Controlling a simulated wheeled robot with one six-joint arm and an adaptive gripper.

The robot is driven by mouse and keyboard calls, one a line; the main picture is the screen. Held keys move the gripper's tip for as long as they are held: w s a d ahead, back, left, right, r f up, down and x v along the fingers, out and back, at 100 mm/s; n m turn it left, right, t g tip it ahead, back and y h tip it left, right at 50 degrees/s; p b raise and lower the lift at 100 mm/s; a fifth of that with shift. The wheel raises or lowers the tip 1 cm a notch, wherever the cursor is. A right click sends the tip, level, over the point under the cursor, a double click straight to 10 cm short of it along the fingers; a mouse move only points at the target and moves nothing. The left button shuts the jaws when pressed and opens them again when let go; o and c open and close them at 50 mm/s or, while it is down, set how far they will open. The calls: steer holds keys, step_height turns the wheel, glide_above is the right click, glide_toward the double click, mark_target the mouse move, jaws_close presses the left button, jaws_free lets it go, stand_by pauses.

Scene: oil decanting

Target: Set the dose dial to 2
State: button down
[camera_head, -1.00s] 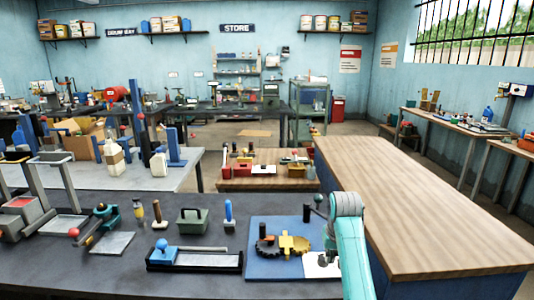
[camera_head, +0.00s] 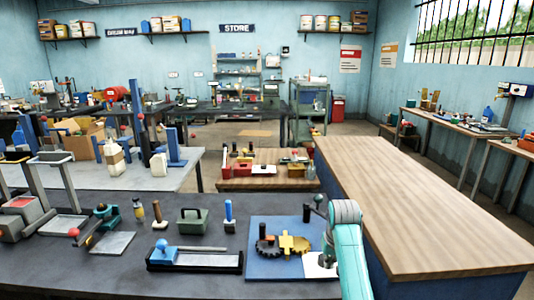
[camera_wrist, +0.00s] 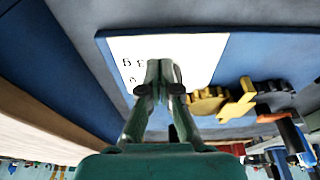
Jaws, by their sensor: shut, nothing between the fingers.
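A white card (camera_head: 318,268) lies at the right end of a blue board (camera_head: 262,270) on the dark bench. In the wrist view the card (camera_wrist: 205,50) carries several printed black digits, partly covered by my gripper. No dial or pointer can be made out; any dial there is hidden by my gripper. My gripper (camera_wrist: 161,68) is shut and empty, its fingertips over the card by the digits. I cannot tell whether they touch anything. In the head view my teal arm hides the fingers.
A yellow gear piece (camera_head: 293,243) and a dark toothed wheel (camera_head: 267,246) sit on the board left of the card. A sharpening-stone-like tray (camera_head: 195,260) lies further left. A wooden bench (camera_head: 420,210) stands to the right, its top clear.

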steer(key=shift+a, duration=0.9)
stand_by(0.3)
steer(key=shift+s, duration=0.3)
steer(key=w+v, duration=0.1)
steer(key=v, duration=0.4)
steer(key=shift+r, duration=0.55)
